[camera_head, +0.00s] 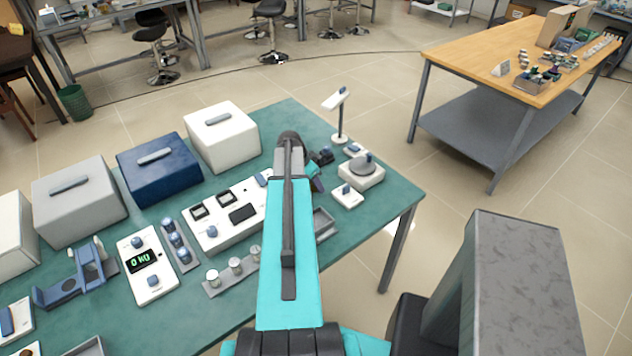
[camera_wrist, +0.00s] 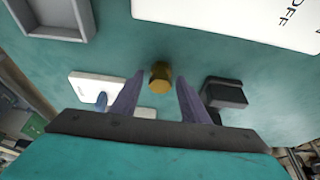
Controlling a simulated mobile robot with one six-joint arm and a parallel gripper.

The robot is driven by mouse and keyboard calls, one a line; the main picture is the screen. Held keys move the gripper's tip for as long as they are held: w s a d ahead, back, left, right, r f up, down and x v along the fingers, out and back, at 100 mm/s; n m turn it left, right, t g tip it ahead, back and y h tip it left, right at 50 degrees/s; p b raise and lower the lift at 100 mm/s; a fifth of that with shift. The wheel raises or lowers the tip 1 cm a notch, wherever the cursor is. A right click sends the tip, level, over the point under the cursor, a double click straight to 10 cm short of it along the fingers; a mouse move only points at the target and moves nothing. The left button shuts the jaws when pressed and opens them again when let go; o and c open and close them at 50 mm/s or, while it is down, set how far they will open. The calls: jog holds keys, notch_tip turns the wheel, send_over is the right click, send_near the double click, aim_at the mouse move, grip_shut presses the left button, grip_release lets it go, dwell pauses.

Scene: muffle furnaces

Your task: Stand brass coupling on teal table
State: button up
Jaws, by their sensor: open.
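The brass coupling (camera_wrist: 160,76) is a small gold-coloured cylinder on the teal table (camera_wrist: 105,45), seen in the wrist view. Whether it stands or lies is hard to tell. My gripper (camera_wrist: 160,84) is open, with one finger to each side of the coupling and a visible gap on both sides. In the head view the teal table (camera_head: 210,276) shows, but my arm hides the coupling and most of the gripper.
A grey tray (camera_wrist: 84,22) and a white panel marked OFF (camera_wrist: 235,12) lie beyond the coupling. A white device (camera_wrist: 84,81) is at left, a dark block (camera_wrist: 225,93) at right. Furnace boxes (camera_head: 158,168) line the table's far left side.

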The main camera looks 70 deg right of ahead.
jog(key=shift+r, duration=0.15)
jog(key=b+v, duration=0.3)
jog(key=v, duration=0.9)
jog(key=shift+w, duration=0.1)
dwell(0.9)
